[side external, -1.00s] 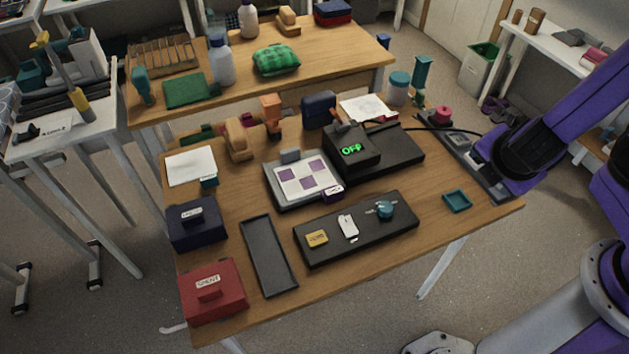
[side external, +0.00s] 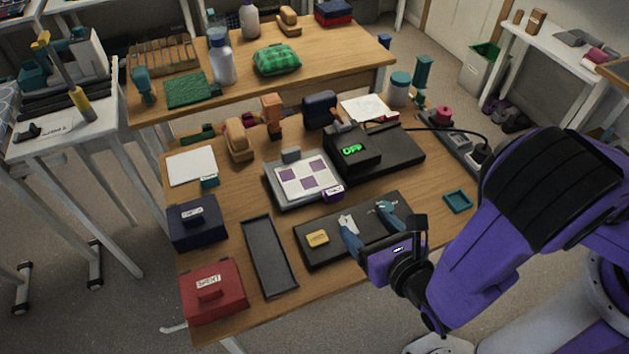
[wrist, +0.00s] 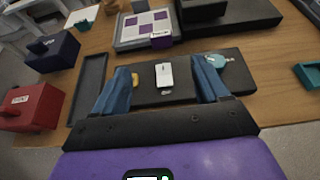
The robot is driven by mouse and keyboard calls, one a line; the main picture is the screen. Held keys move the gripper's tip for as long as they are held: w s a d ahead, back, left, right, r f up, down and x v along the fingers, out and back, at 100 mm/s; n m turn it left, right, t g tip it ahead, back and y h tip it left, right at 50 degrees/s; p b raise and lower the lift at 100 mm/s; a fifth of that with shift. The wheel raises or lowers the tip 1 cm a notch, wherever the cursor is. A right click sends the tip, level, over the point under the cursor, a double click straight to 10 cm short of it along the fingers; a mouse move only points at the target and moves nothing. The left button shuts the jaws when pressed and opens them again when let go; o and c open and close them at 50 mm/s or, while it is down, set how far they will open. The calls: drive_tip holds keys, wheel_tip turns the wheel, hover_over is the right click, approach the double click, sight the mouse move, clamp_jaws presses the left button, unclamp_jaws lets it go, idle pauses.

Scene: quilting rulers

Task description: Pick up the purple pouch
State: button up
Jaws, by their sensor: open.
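No object is plainly a purple pouch. The closest match is a small purple item (side external: 333,194) with a white label, at the front edge of a grey board with a purple-and-white checked sheet (side external: 305,178). The purple item also shows in the wrist view (wrist: 161,41), beyond my fingers. My gripper (side external: 367,221) is open and empty, its blue fingers over the black tray (side external: 315,259). In the wrist view, a white item (wrist: 164,76) on that tray appears between the fingers (wrist: 162,70). My gripper is nearer the table's front than the purple item and apart from it.
The black tray also holds a yellow block (side external: 317,238) and a teal item (side external: 386,207). A black device (side external: 352,150) reading OFF stands behind. An empty dark tray (side external: 269,258), red box (side external: 212,290) and navy box (side external: 195,222) are left. A small teal dish (side external: 457,201) lies right.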

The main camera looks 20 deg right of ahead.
sight(335, 190)
drive_tip(key=x, duration=1.5)
drive_tip(key=shift+w+f, duration=0.2)
drive_tip(key=shift+w, duration=0.1)
drive_tip(key=c, duration=1.1)
drive_tip(key=shift+o, duration=0.2)
drive_tip(key=shift+r, duration=0.2)
